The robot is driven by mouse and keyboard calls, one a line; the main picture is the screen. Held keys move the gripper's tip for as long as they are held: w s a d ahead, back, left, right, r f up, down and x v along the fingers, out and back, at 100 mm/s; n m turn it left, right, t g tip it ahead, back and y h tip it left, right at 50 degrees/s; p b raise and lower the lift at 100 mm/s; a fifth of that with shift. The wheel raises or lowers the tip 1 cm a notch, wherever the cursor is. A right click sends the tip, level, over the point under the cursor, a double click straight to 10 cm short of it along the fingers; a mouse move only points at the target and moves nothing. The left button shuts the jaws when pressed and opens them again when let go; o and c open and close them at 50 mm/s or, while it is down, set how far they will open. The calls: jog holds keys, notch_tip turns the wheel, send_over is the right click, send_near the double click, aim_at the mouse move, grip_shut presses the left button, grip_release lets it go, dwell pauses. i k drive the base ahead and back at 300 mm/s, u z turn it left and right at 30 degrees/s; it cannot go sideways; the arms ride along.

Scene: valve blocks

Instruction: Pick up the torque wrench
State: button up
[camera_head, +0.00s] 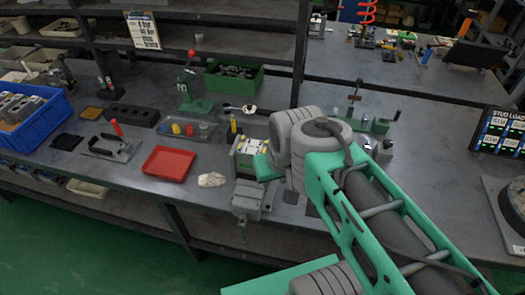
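I cannot pick out the torque wrench with certainty. A slim metallic tool with a rounded pale end (248,110) lies on the workbench (215,150) in front of the green bin, and I cannot tell whether it is the wrench. My green and grey arm reaches in from the lower right over the bench's front edge. My gripper's fingers do not show; the arm's end covers that part of the bench beside the vise, so what lies behind it is hidden.
A vise (252,195) holding a block is left of my arm. A red tray (169,164), a crumpled rag (212,180), a clear tray of coloured parts (187,129), a red-handled clamp (117,142), a green bin (233,78) and a blue bin (35,115) stand on the bench.

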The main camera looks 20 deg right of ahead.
aim_at(226, 107)
jog(key=u, duration=1.85)
jog(key=i, duration=1.1)
jog(key=z, duration=1.25)
